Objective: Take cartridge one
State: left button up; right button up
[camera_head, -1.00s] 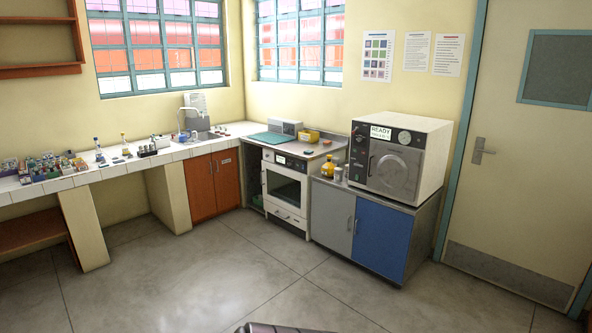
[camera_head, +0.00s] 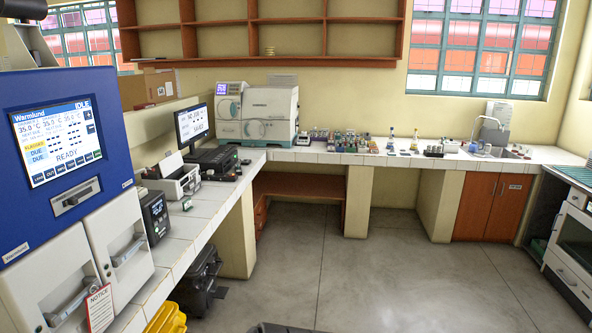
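I cannot make out cartridge one in this view. A blue and white Warmlund incubator (camera_head: 98,186) stands close at the left. A grey slot or latch (camera_head: 75,198) sits below the screen. Two white doors or drawers with recessed handles, one of them on the right (camera_head: 120,238), show below and look shut. Neither of my grippers is in view.
A white tiled bench (camera_head: 190,232) runs from the incubator to the corner, then right to a sink (camera_head: 487,151). It bears a printer (camera_head: 172,180), a monitor (camera_head: 192,122), a large analyser (camera_head: 257,113) and many small bottles. A yellow bin (camera_head: 166,319) stands low left. The middle floor is clear.

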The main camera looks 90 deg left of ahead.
aim_at(238, 170)
jog(key=u, duration=3.2)
jog(key=i+z, duration=0.2)
jog(key=i, duration=0.35)
jog(key=i+z, duration=0.3)
jog(key=i, duration=0.55)
jog(key=i+j+z, duration=0.1)
jog(key=i+z, duration=0.15)
jog(key=i, duration=0.55)
jog(key=i+l+u, duration=0.15)
jog(key=i, duration=1.55)
jog(key=i+l+u, duration=0.1)
jog(key=i+u, duration=0.3)
jog(key=i+l+u, duration=0.25)
jog(key=i+u, duration=0.15)
jog(key=i, duration=0.2)
jog(key=i+l+u, duration=0.4)
jog(key=i, duration=0.05)
